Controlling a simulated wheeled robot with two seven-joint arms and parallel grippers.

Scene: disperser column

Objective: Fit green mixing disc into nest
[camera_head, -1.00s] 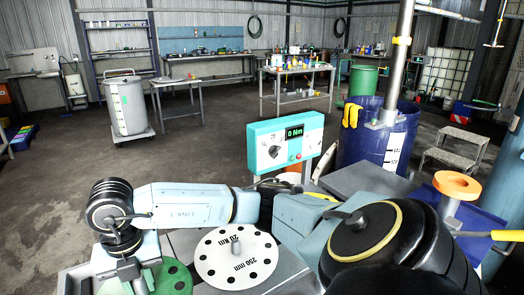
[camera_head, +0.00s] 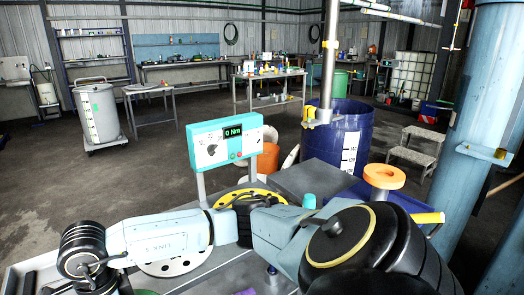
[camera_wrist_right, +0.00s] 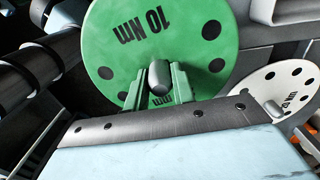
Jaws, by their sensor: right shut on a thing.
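The green mixing disc (camera_wrist_right: 190,35) fills the upper middle of the right wrist view, with "10 Nm" lettering and dark holes. My right gripper (camera_wrist_right: 159,88) is shut on the grey knob at its centre, a finger on each side. In the head view only a sliver of the green disc (camera_head: 146,292) shows at the bottom edge, below my right forearm. My left gripper is in neither view. I cannot make out the nest for certain.
A white disc with holes (camera_head: 178,266) lies partly behind my forearm; it also shows in the wrist view (camera_wrist_right: 285,80). A yellow holed disc (camera_head: 236,196) is near the "0 Nm" console (camera_head: 222,145). An orange disc (camera_head: 384,176) tops a post at right, before a blue drum (camera_head: 335,135).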

